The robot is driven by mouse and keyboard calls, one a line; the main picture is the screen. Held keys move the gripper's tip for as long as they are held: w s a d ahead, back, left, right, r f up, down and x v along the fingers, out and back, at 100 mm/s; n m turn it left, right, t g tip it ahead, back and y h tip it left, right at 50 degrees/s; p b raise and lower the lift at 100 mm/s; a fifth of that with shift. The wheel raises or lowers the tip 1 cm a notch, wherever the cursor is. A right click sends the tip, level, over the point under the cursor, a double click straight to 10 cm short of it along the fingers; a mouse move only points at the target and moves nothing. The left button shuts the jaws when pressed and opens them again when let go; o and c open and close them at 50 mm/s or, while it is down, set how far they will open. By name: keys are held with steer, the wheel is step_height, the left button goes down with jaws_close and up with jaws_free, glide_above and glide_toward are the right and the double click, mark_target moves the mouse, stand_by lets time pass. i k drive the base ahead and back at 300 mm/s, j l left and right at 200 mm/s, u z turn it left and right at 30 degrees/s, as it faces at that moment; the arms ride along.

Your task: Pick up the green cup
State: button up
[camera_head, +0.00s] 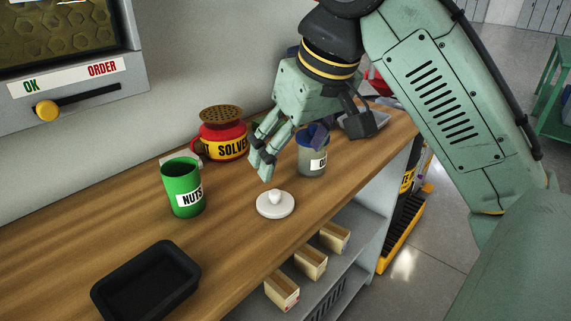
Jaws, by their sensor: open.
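The green cup (183,190) stands upright on the wooden bench, left of the middle in the head view, with a white label reading "NUTS". Its open top shows and nothing is in contact with it. My gripper (292,165) is open and empty, to the right of the cup and above the bench. Its fingers point down, near a white round lid with a knob (275,204). A gap of bench lies between my gripper and the cup. The far side of the cup is hidden.
A grey jar with a blue lid (312,160) is beside my gripper. A black tray (146,284) lies at the front left. Small boxes (311,262) sit on the shelf below. Bench between cup and tray is clear.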

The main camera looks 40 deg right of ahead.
mark_target(181, 177)
steer(key=k, duration=1)
